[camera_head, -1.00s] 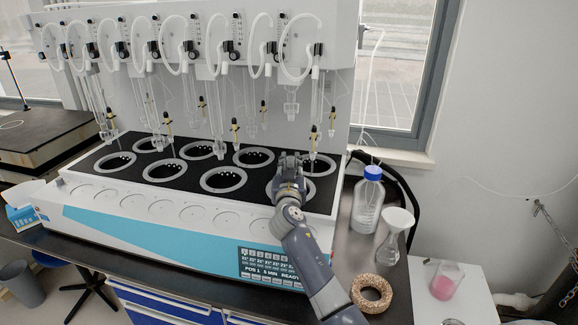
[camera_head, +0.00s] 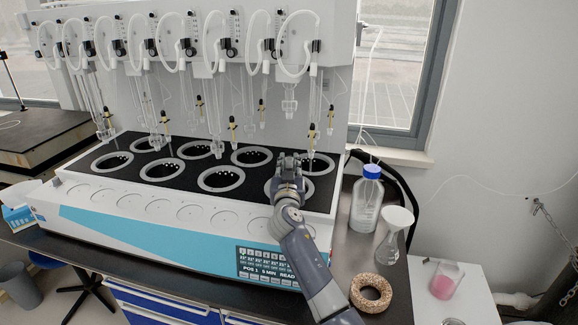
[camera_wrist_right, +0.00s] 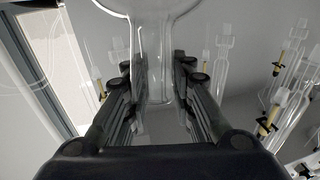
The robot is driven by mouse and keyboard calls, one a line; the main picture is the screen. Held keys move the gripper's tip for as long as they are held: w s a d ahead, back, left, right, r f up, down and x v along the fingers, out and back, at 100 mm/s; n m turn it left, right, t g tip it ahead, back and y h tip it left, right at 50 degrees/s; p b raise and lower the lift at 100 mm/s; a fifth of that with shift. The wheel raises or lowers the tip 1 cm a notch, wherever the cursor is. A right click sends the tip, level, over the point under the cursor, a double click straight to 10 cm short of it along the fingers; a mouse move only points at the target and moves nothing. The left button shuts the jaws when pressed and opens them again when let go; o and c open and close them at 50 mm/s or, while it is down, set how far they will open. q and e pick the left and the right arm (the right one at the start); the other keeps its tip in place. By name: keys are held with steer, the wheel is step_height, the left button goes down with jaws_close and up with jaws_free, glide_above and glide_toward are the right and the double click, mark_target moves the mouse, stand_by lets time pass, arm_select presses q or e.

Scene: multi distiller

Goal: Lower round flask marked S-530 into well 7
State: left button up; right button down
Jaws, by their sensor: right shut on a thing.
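My right gripper (camera_head: 289,160) is over the front-right well (camera_head: 309,187) of the distiller (camera_head: 120,225). In the right wrist view my right gripper (camera_wrist_right: 155,85) is shut on the neck of a clear round flask (camera_wrist_right: 153,50); the flask's body widens at the top edge of that view. In the head view the flask is hidden behind my gripper and arm, so its depth in the well cannot be told. No S-530 mark or well number is readable. My left gripper is not in view.
Glass tubes and condensers (camera_head: 230,100) hang above the several ringed wells.

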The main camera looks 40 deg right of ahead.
steer(key=shift+f+b, duration=0.1)
steer(key=shift+b, duration=0.2)
steer(key=c, duration=1.3)
jaws_free()
steer(key=shift+f, duration=0.1)
steer(key=v, duration=1.2)
